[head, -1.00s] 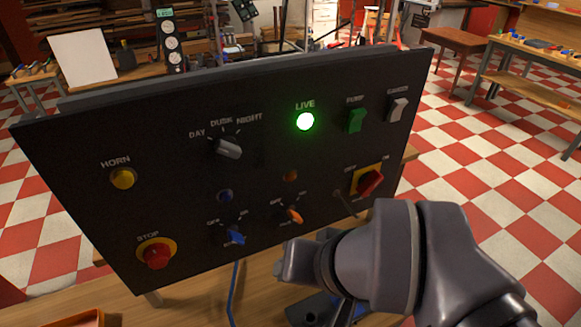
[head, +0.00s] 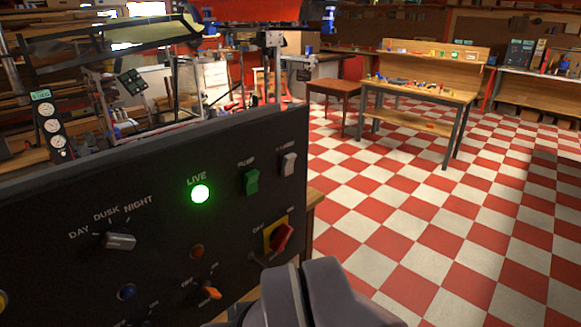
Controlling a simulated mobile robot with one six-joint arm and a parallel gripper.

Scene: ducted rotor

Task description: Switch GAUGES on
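The black control panel (head: 60,220) stands upright on a wooden table at the left. The GAUGES switch (head: 289,164) is a white rocker near its top right corner, and its label is too blurred to read now. I cannot tell its position for sure. A green rocker switch (head: 251,182), labelled PUMP, is left of it. A round LIVE lamp (head: 200,194) glows green. A grey part of my arm shows at the bottom centre, below the red and yellow rotary switch.
The checkered floor (head: 420,230) on the right is clear.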

